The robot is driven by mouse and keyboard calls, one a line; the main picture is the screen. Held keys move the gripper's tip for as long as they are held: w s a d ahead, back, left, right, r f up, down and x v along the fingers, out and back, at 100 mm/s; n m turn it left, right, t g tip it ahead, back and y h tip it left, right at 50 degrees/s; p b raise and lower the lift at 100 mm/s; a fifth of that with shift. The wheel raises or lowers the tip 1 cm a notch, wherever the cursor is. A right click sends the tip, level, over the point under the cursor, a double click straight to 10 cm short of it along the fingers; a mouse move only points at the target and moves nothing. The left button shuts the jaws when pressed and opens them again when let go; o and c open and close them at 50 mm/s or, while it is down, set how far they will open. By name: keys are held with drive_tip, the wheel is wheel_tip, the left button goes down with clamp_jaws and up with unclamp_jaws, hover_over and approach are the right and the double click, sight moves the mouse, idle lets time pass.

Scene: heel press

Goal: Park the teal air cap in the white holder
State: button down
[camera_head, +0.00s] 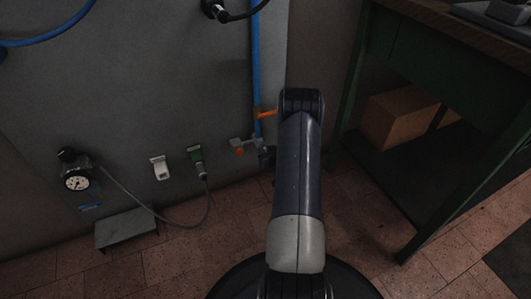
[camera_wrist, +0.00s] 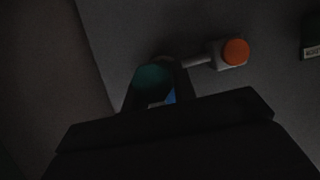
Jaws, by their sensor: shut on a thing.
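The white holder (camera_head: 160,167) is fixed to the grey wall, left of a green coupling (camera_head: 197,157). It looks empty, and it is out of the wrist view. The teal air cap (camera_wrist: 152,77) shows dimly in the wrist view, between the fingers of my gripper (camera_wrist: 158,92), which is shut on it. In the head view my gripper (camera_head: 268,156) is mostly hidden behind my arm, near the pipe's lower end and right of the holder. The cap cannot be made out there.
A blue pipe (camera_head: 256,70) with an orange lever (camera_head: 266,114) runs down the wall. A grey fitting with an orange knob (camera_wrist: 236,52) sticks out beside my gripper. A hose (camera_head: 135,200) joins the gauge (camera_head: 77,181) and the coupling. A green bench (camera_head: 430,75) stands right.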

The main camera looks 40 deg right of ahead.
drive_tip(key=shift+s+a, duration=0.2)
drive_tip(key=shift+s, duration=0.75)
drive_tip(key=shift+s+a, duration=0.25)
drive_tip(key=shift+s, duration=0.65)
drive_tip(key=shift+s+a, duration=0.2)
drive_tip(key=shift+s, duration=0.75)
drive_tip(key=shift+s, duration=0.15)
drive_tip(key=w+a, duration=0.3)
drive_tip(key=a, duration=1)
drive_tip(key=w+a+b, duration=0.1)
drive_tip(key=w+a, duration=0.2)
drive_tip(key=a, duration=1)
drive_tip(key=w+a+b, duration=0.1)
drive_tip(key=w+a, duration=0.2)
drive_tip(key=a, duration=1)
idle(0.4)
drive_tip(key=shift+w, duration=0.2)
